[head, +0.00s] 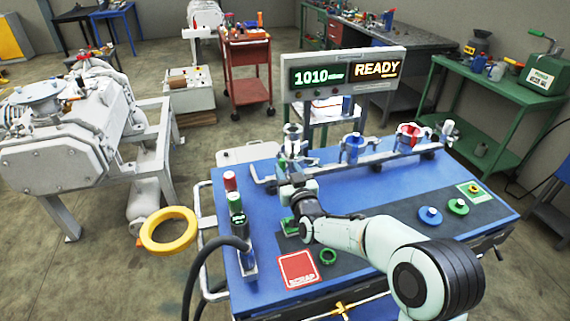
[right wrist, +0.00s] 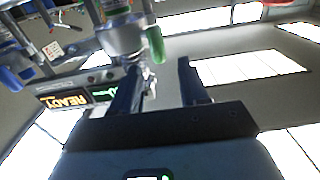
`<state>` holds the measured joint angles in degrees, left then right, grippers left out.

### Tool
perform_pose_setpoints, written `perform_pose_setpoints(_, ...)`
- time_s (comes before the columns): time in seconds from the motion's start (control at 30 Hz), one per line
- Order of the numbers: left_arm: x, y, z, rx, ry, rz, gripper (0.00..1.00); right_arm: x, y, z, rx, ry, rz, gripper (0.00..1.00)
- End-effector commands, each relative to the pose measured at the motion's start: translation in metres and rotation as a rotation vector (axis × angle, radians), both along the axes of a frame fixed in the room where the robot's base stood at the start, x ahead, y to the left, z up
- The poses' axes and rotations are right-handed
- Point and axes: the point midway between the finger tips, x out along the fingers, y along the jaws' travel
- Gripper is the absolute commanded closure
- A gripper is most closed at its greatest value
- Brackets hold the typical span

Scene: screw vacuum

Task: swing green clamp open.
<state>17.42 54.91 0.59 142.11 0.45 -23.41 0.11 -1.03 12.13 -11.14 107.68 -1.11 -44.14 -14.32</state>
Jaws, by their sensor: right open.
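The green clamp (right wrist: 155,45) shows in the right wrist view as a green lever at the side of a grey metal fitting (right wrist: 120,35). In the head view the leftmost fitting (head: 292,138) stands on the rail at the back of the blue table; I cannot make out the green lever there. My right gripper (head: 290,182) is just in front of that fitting. In the right wrist view its two dark fingers (right wrist: 165,85) are apart, with nothing clearly held between them. The green lever lies just beyond their tips; I cannot tell whether they touch. My left gripper is out of view.
Blue (head: 353,146) and red (head: 410,132) fittings stand further right on the rail. A display reading READY (head: 345,74) rises behind. The blue table (head: 330,185) also carries a red scrap tray (head: 297,269), a green ring (head: 328,256) and blue and green knobs (head: 430,215).

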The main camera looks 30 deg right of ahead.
Motion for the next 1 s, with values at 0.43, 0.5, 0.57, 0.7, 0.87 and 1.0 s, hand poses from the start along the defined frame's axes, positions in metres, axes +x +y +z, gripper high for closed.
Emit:
perform_pose_setpoints(0.43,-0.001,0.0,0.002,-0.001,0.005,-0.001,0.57,0.027,-0.006,0.0,-0.001,0.0,0.0,0.56)
perform_pose_setpoints(0.5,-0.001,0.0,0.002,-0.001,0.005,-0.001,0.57,0.027,-0.006,0.0,-0.001,0.0,0.0,0.56)
perform_pose_setpoints(0.57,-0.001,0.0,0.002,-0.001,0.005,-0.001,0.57,0.027,-0.006,0.0,-0.001,0.0,0.0,0.56)
perform_pose_setpoints(0.7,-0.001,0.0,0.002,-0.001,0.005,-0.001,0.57,0.026,-0.006,0.0,-0.001,0.0,0.0,0.98)
perform_pose_setpoints(0.87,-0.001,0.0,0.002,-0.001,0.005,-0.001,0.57,0.027,-0.006,0.0,-0.001,0.0,0.0,1.0)
perform_pose_setpoints(1.0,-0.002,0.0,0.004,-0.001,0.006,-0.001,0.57,0.032,0.004,0.001,0.002,-0.002,0.002,1.0)
